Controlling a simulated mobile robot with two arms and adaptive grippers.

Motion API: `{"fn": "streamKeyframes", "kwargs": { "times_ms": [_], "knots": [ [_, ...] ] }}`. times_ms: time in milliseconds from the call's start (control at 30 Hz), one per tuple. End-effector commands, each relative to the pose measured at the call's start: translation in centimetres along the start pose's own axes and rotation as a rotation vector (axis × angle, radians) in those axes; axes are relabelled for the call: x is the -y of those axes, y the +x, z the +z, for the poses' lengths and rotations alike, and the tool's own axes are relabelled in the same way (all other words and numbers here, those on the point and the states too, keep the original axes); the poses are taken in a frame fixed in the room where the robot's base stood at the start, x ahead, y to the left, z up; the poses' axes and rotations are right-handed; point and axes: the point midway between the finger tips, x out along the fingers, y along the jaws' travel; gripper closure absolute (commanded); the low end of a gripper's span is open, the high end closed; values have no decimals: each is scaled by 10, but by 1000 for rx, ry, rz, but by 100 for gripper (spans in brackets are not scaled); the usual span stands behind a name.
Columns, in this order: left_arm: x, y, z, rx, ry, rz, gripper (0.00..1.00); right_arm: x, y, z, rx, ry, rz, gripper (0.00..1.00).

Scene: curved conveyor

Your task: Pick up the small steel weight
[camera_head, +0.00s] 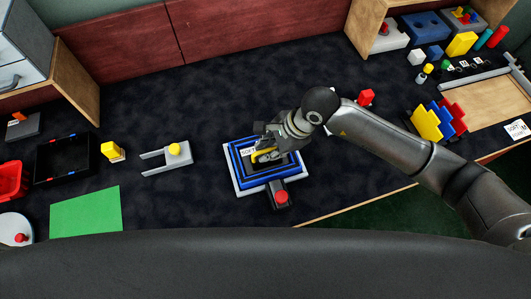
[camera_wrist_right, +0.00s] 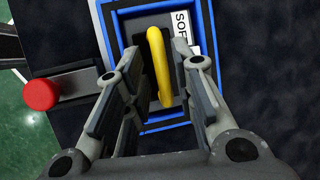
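My right gripper (camera_head: 272,146) is above the blue-rimmed tray (camera_head: 236,166), its fingers pointing down into it. In the right wrist view the gripper (camera_wrist_right: 152,88) is open, with a gap between the fingers. A yellow loop-shaped handle (camera_wrist_right: 159,62) shows between them, above a dark grey surface in the tray. The handle also shows in the head view (camera_head: 262,155). I cannot tell whether this handled piece is the small steel weight, as the fingers hide part of it. No contact with the handle is visible. My left gripper is out of view.
A white label reading "SOFT" (camera_wrist_right: 182,30) lies in the tray. A red button on a dark box (camera_head: 281,196) stands at its front. A grey fork-shaped piece with a yellow knob (camera_head: 152,163) is to the left.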

Motion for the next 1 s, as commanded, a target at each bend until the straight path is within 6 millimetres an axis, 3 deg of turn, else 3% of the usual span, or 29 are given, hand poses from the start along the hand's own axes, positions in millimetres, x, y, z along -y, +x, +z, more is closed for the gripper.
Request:
{"fn": "streamKeyframes", "kwargs": {
  "times_ms": [200, 433, 667, 1000],
  "knots": [
    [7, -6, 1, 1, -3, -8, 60, 1, 20, 0, 1, 1, 0, 75],
    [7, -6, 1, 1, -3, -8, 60, 0, 22, 0, 0, 1, -1, 75],
    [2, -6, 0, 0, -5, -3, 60, 0, 21, 0, 0, 1, -1, 100],
    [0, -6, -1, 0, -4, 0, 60, 1, 20, 1, 3, 0, -4, 100]
  ]
}}
